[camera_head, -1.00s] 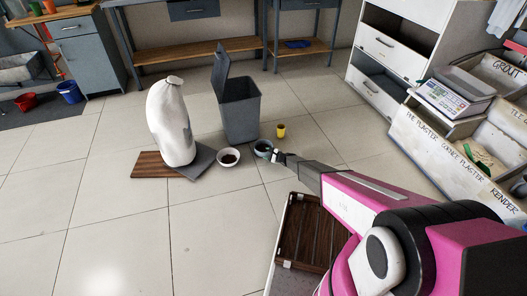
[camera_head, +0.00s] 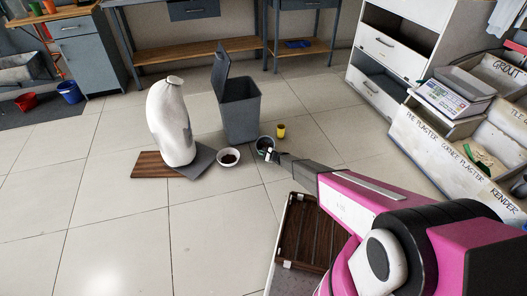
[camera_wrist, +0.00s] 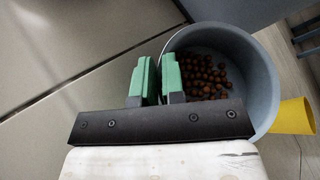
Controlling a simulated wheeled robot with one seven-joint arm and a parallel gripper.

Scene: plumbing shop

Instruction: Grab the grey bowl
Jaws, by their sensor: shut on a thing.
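The grey bowl (camera_head: 264,142) is on the far side of my gripper (camera_head: 270,152), in front of the grey bin. In the wrist view the bowl (camera_wrist: 262,75) is blue-grey and round, with several small brown balls inside. The green fingers of my gripper (camera_wrist: 158,62) are shut on the bowl's near-left wall, one finger inside and one outside. The gripper body hides the lower left of the bowl. I cannot tell whether its base touches the floor.
A white bowl (camera_head: 229,157) with dark contents is just left. A yellow cup (camera_head: 281,130) stands close behind right, and the open grey bin (camera_head: 241,110) behind. A white sack (camera_head: 170,125) stands further left. A slatted brown tray (camera_head: 309,235) is near me. Floor at left is clear.

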